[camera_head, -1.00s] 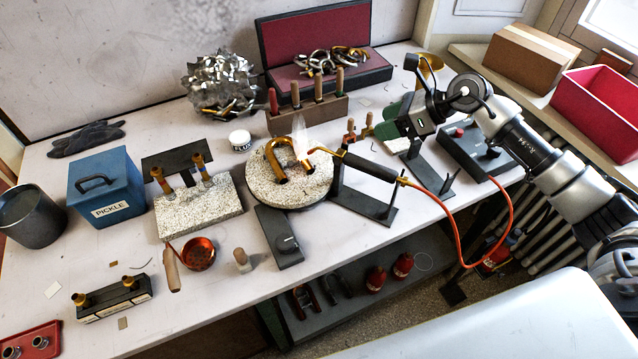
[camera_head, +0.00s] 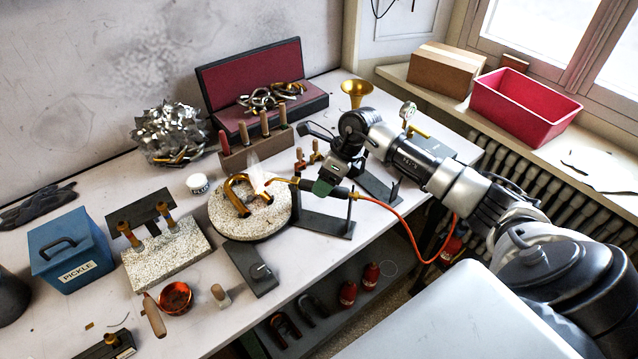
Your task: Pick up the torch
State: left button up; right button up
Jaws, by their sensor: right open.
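The torch (camera_head: 343,192) has a black handle, a brass neck and an orange hose, and lies across its dark stand (camera_head: 328,224). Its tip points left at a bent brass tube (camera_head: 238,195) on a round speckled slab (camera_head: 222,222), with a pale flame-like wisp there. My right gripper (camera_head: 323,187) is open and right at the torch handle, hiding part of it. I cannot tell whether the handle lies between the fingers or whether they touch it. My left gripper is not in view.
A tool block (camera_head: 252,152) with upright handles stands behind the torch, and a brass bell (camera_head: 357,92) stands at the back. The orange hose (camera_head: 408,232) loops past the table's front edge. A blue PICKLE box (camera_head: 70,250) stands at the left.

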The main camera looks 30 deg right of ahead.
jog(key=x, duration=0.3)
jog(key=shift+w+p, duration=0.1)
jog(key=shift+p, duration=0.25)
pick_arm(q)
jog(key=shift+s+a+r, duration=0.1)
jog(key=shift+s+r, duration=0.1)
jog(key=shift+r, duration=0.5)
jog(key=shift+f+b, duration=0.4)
jog(key=shift+b, duration=0.05)
pick_arm(e)
jog(key=shift+f, duration=0.25)
jog(key=c, duration=1)
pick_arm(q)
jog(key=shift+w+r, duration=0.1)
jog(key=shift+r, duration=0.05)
pick_arm(e)
jog(key=shift+r, duration=0.15)
